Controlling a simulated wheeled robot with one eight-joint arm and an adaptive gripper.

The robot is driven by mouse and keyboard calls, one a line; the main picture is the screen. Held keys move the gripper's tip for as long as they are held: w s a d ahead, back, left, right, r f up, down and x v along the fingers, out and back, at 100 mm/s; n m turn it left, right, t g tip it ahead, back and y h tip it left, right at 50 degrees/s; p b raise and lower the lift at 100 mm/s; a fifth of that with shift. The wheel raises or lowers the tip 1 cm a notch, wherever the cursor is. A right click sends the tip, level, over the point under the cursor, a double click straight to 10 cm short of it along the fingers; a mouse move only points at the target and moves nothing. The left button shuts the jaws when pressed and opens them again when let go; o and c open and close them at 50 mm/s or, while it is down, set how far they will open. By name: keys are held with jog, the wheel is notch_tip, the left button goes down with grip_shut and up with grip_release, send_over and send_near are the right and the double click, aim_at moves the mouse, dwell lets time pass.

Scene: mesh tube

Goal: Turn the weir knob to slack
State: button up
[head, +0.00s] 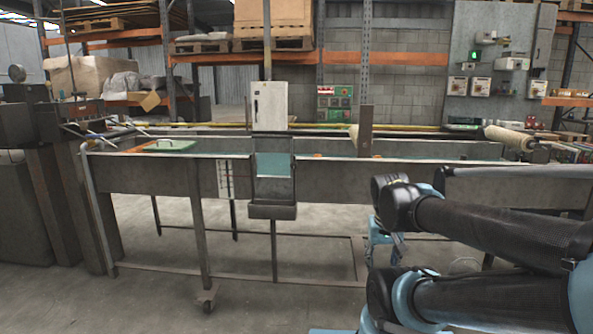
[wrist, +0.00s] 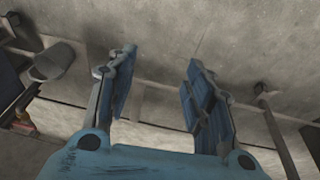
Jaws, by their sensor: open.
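I cannot make out a weir knob for certain in either view. A long grey metal water trough (head: 140,172) on legs stands across the head view. A pale upright box (head: 269,105) with a small dark mark rises from its middle, above a teal window (head: 274,164) and a grey ledge (head: 272,211). In the head view my arm fills the lower right, in front of the trough's right part.
A wall panel (head: 490,60) with several boxes hangs at the back right. A red-and-green control board (head: 335,104) is behind the trough. Dark cabinets (head: 30,180) stand at the left. The concrete floor (head: 160,300) in front is clear. Thin bars cross the wrist view.

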jog(key=w+d+r+m+t+h, duration=0.1)
jog(key=w+r+m+t+h, duration=0.2)
jog(key=w, duration=0.9)
jog(key=t+y, duration=0.3)
jog(key=t, duration=0.9)
send_near(293, 167)
jog(key=w, duration=1)
jog(key=shift+w+d+f, duration=0.1)
jog(key=shift+w+d, duration=0.1)
jog(key=shift+d, duration=0.15)
jog(key=c, duration=1)
